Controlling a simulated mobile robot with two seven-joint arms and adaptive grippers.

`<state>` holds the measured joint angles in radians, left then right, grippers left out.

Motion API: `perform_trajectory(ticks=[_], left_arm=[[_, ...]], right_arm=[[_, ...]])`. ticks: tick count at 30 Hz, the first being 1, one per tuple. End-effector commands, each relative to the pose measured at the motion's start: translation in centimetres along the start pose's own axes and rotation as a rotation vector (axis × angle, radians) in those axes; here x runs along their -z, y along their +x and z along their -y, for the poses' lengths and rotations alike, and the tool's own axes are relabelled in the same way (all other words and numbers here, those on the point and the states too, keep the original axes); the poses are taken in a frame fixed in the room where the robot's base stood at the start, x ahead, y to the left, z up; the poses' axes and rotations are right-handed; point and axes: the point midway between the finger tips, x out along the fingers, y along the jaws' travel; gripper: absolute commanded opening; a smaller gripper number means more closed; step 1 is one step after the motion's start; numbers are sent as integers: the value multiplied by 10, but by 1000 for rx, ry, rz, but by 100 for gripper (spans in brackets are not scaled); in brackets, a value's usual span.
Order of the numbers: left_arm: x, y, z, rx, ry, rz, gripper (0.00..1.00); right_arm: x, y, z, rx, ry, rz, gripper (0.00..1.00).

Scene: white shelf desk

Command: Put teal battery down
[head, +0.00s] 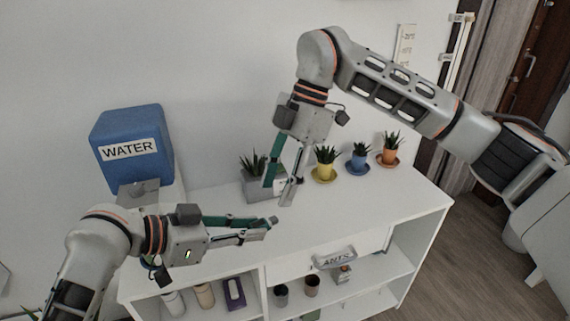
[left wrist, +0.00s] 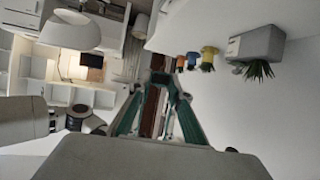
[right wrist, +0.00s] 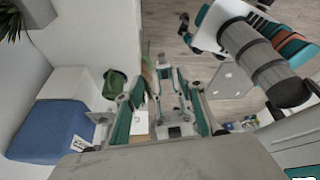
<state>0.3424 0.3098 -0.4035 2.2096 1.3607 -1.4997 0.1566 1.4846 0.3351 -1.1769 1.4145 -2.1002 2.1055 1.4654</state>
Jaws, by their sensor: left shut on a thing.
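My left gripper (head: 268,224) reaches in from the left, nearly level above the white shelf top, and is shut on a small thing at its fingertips. The thing is mostly hidden by the fingers, and I cannot make out a teal battery clearly; the fingers have teal parts too. In the left wrist view the gripper (left wrist: 172,80) has its fingertips drawn close together. My right gripper (head: 279,193) points down beside the grey planter, its fingers apart and seemingly empty. Its spread fingers (right wrist: 160,88) also show in the right wrist view.
The white shelf top (head: 330,220) has free room at the front right. Behind stand a grey planter (head: 262,188), yellow (head: 324,172), blue (head: 358,164) and orange (head: 389,155) pots. A blue WATER box (head: 130,150) is at the left.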

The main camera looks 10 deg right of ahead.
Motion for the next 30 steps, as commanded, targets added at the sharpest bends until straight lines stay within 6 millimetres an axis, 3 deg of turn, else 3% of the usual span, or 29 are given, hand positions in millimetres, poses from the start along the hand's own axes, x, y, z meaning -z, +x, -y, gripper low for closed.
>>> perform_trajectory(ticks=[6, 12, 24, 29, 30], left_arm=[[0, 0, 0, 0, 0, -1, 0], [0, 0, 0, 0, 0, -1, 0], [0, 0, 0, 0, 0, -1, 0], [0, 0, 0, -1, 0, 0, 0], [0, 0, -1, -2, 0, -1, 0]], right_arm=[[1, 37, 0, 1, -1, -3, 39], [0, 58, 0, 0, 0, -2, 39], [0, 64, 0, -2, -1, -1, 39], [0, 63, 0, -2, -1, -1, 0], [0, 63, -1, -3, -1, -1, 0]])
